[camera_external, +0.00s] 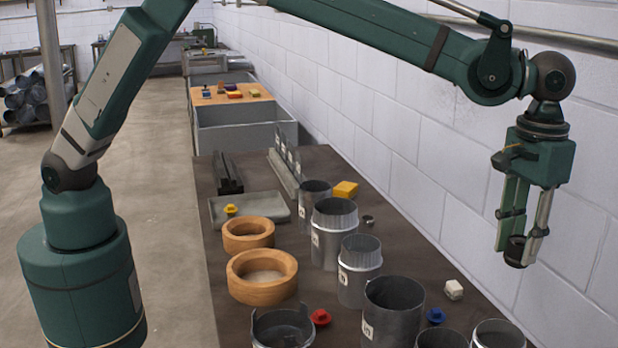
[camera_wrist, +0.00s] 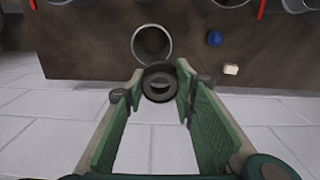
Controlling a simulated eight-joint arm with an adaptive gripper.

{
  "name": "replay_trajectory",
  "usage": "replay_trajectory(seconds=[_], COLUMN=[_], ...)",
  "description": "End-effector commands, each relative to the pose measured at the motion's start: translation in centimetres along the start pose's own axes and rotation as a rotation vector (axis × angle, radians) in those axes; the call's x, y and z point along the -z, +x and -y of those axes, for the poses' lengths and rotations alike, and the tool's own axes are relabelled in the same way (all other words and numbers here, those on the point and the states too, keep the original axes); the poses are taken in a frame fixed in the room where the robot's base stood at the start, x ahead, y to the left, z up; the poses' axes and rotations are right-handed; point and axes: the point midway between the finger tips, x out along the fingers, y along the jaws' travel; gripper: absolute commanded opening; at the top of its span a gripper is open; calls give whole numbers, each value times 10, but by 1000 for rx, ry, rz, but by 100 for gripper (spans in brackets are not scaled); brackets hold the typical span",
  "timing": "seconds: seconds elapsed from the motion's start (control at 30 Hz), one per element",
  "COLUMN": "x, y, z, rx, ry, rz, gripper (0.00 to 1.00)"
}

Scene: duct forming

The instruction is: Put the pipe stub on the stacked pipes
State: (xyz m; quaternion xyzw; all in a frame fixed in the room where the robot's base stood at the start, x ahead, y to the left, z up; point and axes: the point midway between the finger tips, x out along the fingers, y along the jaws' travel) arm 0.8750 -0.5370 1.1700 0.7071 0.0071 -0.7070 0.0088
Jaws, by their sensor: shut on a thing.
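My gripper (camera_external: 522,252) hangs high at the right, in front of the white wall. It is shut on a short dark round piece, probably the pipe stub (camera_external: 515,250); this piece shows between the fingertips in the wrist view (camera_wrist: 159,84). Several upright grey metal pipes stand on the dark table. A tall pipe with a flared upper section (camera_external: 334,235) and a shorter one with a collar (camera_external: 359,272) look like stacked pipes; I cannot tell which the task means. In the wrist view, an open pipe (camera_wrist: 152,42) stands just beyond the held piece.
Two orange rings (camera_external: 262,292) (camera_external: 248,236) lie on the table's left side. A red knob (camera_external: 320,317), a blue knob (camera_external: 436,316), a white block (camera_external: 453,290) and a yellow block (camera_external: 346,190) lie among the pipes. A wide pipe (camera_external: 393,310) stands in front.

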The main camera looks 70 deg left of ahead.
Motion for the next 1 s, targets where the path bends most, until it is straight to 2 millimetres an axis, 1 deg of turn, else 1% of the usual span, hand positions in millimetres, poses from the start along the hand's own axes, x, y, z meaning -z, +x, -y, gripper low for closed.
replay_trajectory(seconds=[0.03, 0.13, 0.17, 0.2, 0.4, 0.5, 1.0], x=[-7, -16, -17, -16, -16, -16, -16], y=[0, 0, 3, 12, 40, 47, 53], z=[-10, -24, -26, -24, -23, -23, -23], rx=[0, 0, 0, 0, 0, 0, 0], ry=[11, 25, 27, 24, 24, 24, 23], rz=[0, 0, 0, 0, 0, 0, 0], gripper=[15, 15, 15, 15, 15, 15, 15])
